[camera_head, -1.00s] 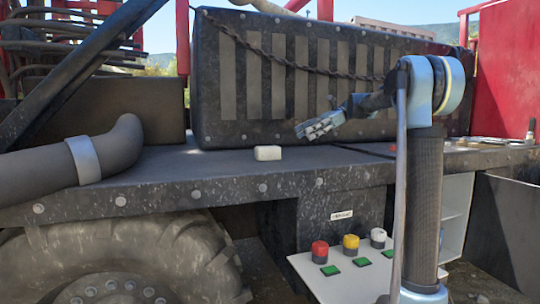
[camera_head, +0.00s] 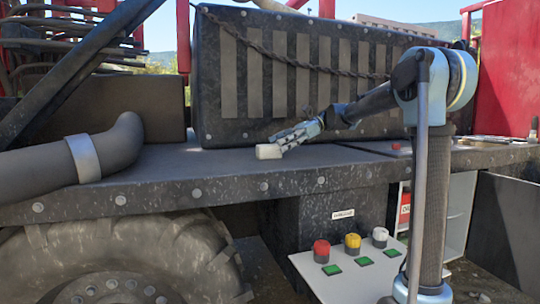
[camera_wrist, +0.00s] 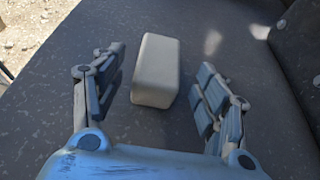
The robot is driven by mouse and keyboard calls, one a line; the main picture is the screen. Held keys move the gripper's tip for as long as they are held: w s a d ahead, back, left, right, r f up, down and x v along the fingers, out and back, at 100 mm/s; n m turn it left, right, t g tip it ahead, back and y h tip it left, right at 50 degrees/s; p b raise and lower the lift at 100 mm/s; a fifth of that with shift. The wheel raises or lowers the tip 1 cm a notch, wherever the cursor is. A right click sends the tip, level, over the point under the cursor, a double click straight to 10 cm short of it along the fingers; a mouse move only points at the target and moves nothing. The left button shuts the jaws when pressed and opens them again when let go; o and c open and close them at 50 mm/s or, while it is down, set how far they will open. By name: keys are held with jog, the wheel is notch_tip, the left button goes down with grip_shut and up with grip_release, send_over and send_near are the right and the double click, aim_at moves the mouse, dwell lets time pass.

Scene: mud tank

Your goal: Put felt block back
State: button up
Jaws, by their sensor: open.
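The felt block (camera_head: 268,151) is a small off-white block lying on the dark metal deck of the vehicle, in front of the large riveted black box. It also shows in the wrist view (camera_wrist: 157,70), lying between my two open fingers and a little beyond them, with gaps on both sides. My gripper (camera_head: 287,139) is low over the deck, just to the right of the block. In the wrist view my gripper (camera_wrist: 162,84) is open and empty. In the head view the fingertips overlap the block's right end, and contact cannot be told there.
The riveted black box (camera_head: 290,75) with a chain stands behind the block. A thick dark pipe (camera_head: 105,150) lies to the left. A panel (camera_head: 345,275) with red, yellow and white knobs sits below the deck edge. The deck (camera_head: 205,165) left of the block is clear.

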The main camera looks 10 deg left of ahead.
aim_at(257, 154)
jog(key=x, duration=0.5)
jog(key=shift+f, duration=0.1)
jog(key=c, duration=1.2)
jog(key=shift+c, duration=0.2)
